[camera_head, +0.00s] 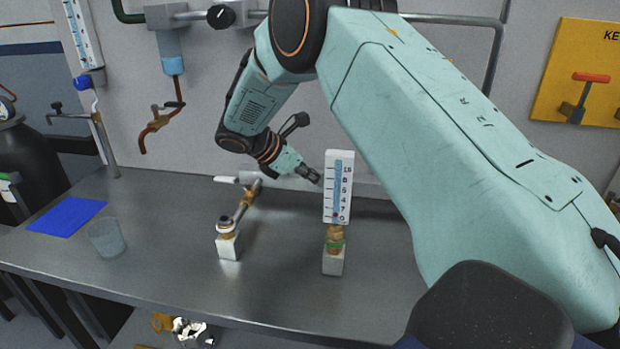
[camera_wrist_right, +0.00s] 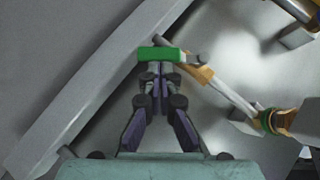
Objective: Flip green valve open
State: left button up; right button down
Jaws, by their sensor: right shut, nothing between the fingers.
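The green valve handle (camera_wrist_right: 160,53) shows in the right wrist view as a short bar just beyond my fingertips. It sits beside a brass fitting (camera_wrist_right: 201,74) on a thin pipe. I cannot tell whether the fingers touch it. My right gripper (camera_head: 312,177) is shut and empty; it also shows in the wrist view (camera_wrist_right: 157,78). In the head view its tips point at the left edge of the white gauge (camera_head: 338,190), and the green handle is not visible there. My left gripper is not in view.
The gauge stands on a brass fitting with a green ring (camera_head: 335,244) on a small block. To the left is a similar pipe with a white handle (camera_head: 238,180). A clear cup (camera_head: 107,238) and blue sheet (camera_head: 66,217) lie further left. The front of the bench (camera_head: 180,285) is clear.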

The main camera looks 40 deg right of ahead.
jog(key=shift+w, duration=0.15)
jog(key=shift+d+m+g+p, duration=0.2)
jog(key=shift+m+g+p, duration=0.1)
jog(key=shift+p, duration=0.2)
jog(key=shift+w, duration=0.1)
jog(key=shift+d+m+g+p, duration=0.2)
jog(key=shift+m+g+p, duration=0.1)
jog(key=shift+m+p, duration=0.1)
